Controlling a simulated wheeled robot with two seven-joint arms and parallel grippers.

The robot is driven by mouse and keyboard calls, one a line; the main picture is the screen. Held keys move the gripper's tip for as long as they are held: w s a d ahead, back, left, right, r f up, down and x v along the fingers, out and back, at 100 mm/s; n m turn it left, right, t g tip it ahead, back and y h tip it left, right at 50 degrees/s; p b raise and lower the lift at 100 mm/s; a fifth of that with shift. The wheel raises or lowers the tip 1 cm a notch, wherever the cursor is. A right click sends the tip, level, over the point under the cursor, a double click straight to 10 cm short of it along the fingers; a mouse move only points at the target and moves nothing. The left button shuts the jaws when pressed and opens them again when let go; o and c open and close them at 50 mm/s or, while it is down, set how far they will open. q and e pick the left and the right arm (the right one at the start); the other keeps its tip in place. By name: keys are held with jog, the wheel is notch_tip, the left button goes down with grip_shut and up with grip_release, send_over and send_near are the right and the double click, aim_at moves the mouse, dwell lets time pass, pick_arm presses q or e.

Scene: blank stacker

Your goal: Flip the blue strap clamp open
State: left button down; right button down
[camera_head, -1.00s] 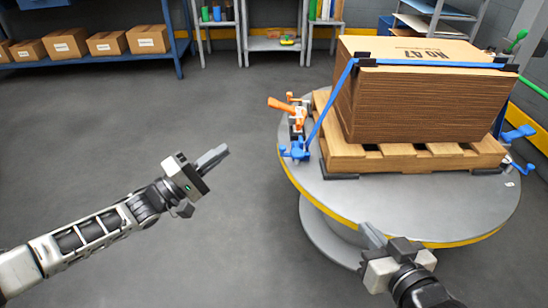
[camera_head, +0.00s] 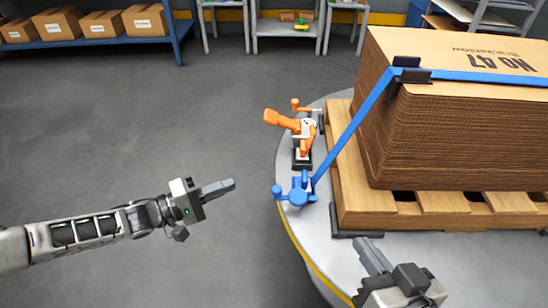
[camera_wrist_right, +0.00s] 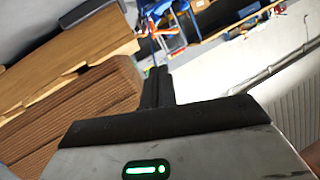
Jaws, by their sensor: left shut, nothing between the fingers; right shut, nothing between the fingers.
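The blue strap clamp (camera_head: 298,190) sits near the left edge of the round table, at the lower end of the blue strap (camera_head: 357,118). The strap runs taut from it up over the stack of brown blanks (camera_head: 450,135). My left gripper (camera_head: 232,185) is shut and empty, off the table to the left of the clamp, apart from it. My right gripper (camera_head: 368,250) is shut and empty at the table's front, below and right of the clamp. In the right wrist view its shut fingers (camera_wrist_right: 158,85) point past the pallet, with blurred blue and orange parts beyond.
An orange toggle clamp (camera_head: 300,135) stands just behind the blue one. The stack rests on a wooden pallet (camera_head: 350,195) on the grey round table (camera_head: 315,240), with a yellow edge. Shelves with boxes (camera_head: 60,22) stand at the back. The floor to the left is clear.

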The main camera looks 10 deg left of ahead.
pick_arm(q)
jog(key=b+x, duration=0.3)
jog(key=x, duration=0.7)
jog(key=s, duration=0.1)
jog(key=s+d, duration=0.1)
jog(key=s, duration=0.1)
jog(key=shift+s+d+r, duration=0.1)
jog(key=shift+s+d, duration=0.2)
pick_arm(e)
jog(key=shift+w+a+r+m+t+y, duration=0.15)
jog(key=shift+a+r+m+t+y, duration=0.25)
jog(key=shift+r+m+t, duration=0.15)
pick_arm(q)
jog(key=shift+s+p, duration=0.1)
jog(key=shift+p, duration=0.25)
pick_arm(e)
jog(key=shift+r, duration=0.15)
pick_arm(q)
jog(key=shift+s+n+t+y+p, duration=0.4)
jog(key=shift+n+t+y+p, duration=0.35)
jog(key=shift+p, duration=0.3)
pick_arm(e)
jog(key=shift+d+f+n+g+h, duration=0.35)
jog(key=shift+f+n+g+h, duration=0.1)
jog(key=shift+n, duration=0.1)
